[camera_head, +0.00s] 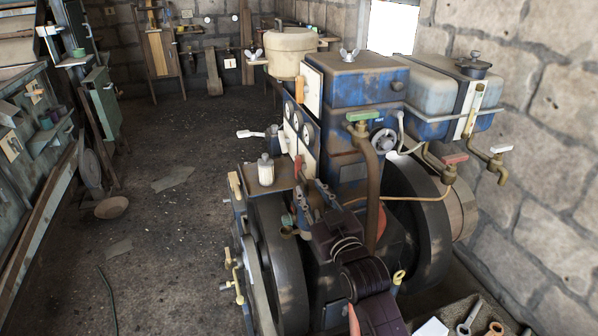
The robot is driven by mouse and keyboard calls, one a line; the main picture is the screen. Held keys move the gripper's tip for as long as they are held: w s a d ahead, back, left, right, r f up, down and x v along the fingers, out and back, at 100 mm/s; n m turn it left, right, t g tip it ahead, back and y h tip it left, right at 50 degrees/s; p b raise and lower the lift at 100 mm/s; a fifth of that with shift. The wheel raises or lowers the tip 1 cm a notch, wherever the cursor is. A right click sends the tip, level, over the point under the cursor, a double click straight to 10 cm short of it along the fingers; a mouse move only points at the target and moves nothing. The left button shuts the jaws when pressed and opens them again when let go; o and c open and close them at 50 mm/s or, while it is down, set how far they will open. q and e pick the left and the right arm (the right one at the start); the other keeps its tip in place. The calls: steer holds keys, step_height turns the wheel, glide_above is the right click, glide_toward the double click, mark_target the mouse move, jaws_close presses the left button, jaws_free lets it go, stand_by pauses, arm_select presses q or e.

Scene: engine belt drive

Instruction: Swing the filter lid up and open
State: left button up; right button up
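My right gripper (310,190) is at the end of the dark arm that rises from the bottom of the view. Its two bluish fingers stand apart, with nothing seen between them, in front of the gauge panel. A round beige canister (291,55) with a flat top stands at the back of the engine; it may be the filter, and its top looks closed. The blue box (352,85) beside it has a closed top with a wing nut (349,55). I cannot tell for sure which is the filter lid. My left gripper is out of view.
A gauge panel (301,130), a green-handled tap (361,117) and a curved pipe stand close around the gripper. Dark flywheels (418,215) flank the engine. A grey-blue tank (436,90) is at the right by the stone wall. The floor at left is mostly clear.

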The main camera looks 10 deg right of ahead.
mark_target(307, 183)
steer(key=w, duration=0.2)
steer(key=w+p, duration=0.1)
steer(key=shift+w+a+r, duration=0.25)
steer(key=shift+w+a, duration=0.05)
steer(key=shift+a, duration=0.05)
steer(key=shift+w+a+f, duration=0.1)
steer(key=shift+w+a, duration=0.05)
steer(key=shift+w, duration=0.4)
steer(key=shift+w+a+f, duration=0.1)
steer(key=shift+w, duration=0.7)
steer(key=shift+w+a, duration=0.1)
steer(key=shift+w, duration=0.15)
steer(key=c, duration=0.7)
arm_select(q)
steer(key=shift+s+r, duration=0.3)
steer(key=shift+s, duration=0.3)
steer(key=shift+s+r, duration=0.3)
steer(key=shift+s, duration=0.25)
arm_select(e)
jaws_close()
